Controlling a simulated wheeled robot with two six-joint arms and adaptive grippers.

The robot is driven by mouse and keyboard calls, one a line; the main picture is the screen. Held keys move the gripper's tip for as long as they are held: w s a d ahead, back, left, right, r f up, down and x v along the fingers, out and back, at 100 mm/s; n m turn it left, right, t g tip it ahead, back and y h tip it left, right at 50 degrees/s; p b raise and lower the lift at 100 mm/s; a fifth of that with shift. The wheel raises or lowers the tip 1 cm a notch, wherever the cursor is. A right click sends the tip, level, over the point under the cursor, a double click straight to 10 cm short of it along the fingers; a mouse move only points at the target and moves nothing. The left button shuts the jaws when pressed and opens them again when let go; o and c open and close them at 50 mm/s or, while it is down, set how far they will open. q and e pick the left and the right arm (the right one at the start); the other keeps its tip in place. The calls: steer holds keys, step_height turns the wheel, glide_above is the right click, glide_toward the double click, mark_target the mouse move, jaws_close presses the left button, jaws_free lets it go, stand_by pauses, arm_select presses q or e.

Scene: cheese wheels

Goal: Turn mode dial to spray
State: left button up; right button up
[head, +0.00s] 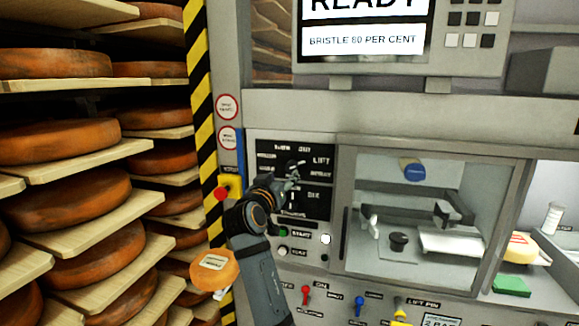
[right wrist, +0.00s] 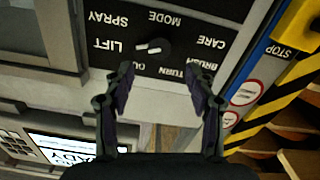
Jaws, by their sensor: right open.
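The mode dial (right wrist: 154,47) is a black knob with a white mark on a black panel (right wrist: 200,15). In the right wrist view, which is upside down, the labels SPRAY, LIFT, OUT, TURN, BRUSH and CARE surround it. The white mark points towards the LIFT side. In the head view my right gripper (head: 290,180) is in front of the panel and partly hides the dial. In the right wrist view my right gripper (right wrist: 160,82) is open, its fingers apart and empty, with the dial just beyond the gap between the tips. I do not see my left gripper.
Shelves of orange cheese wheels (head: 58,142) stand at the left behind a yellow-black striped post (head: 200,90). A red stop button (head: 222,194) is left of the panel. A glazed chamber (head: 430,205) is right of it. A screen (head: 365,38) above reads READY.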

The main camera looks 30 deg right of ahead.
mark_target(290, 168)
steer(key=p+x, duration=0.2)
steer(key=x, duration=0.5)
steer(key=shift+d+r+p, duration=0.1)
steer(key=shift+r+p, duration=0.1)
steer(key=shift+p, duration=0.2)
steer(key=shift+w+d+f, duration=0.2)
steer(key=shift+w+d, duration=0.2)
steer(key=c, duration=1.1)
steer(key=shift+f+b, duration=0.2)
steer(key=shift+b, duration=0.25)
steer(key=shift+c, duration=0.2)
steer(key=m+b, duration=0.6)
steer(key=b, duration=0.5)
steer(key=shift+f+m, duration=0.1)
steer(key=shift+m, duration=0.3)
steer(key=shift+m+b, duration=1.1)
steer(key=shift+b, duration=0.25)
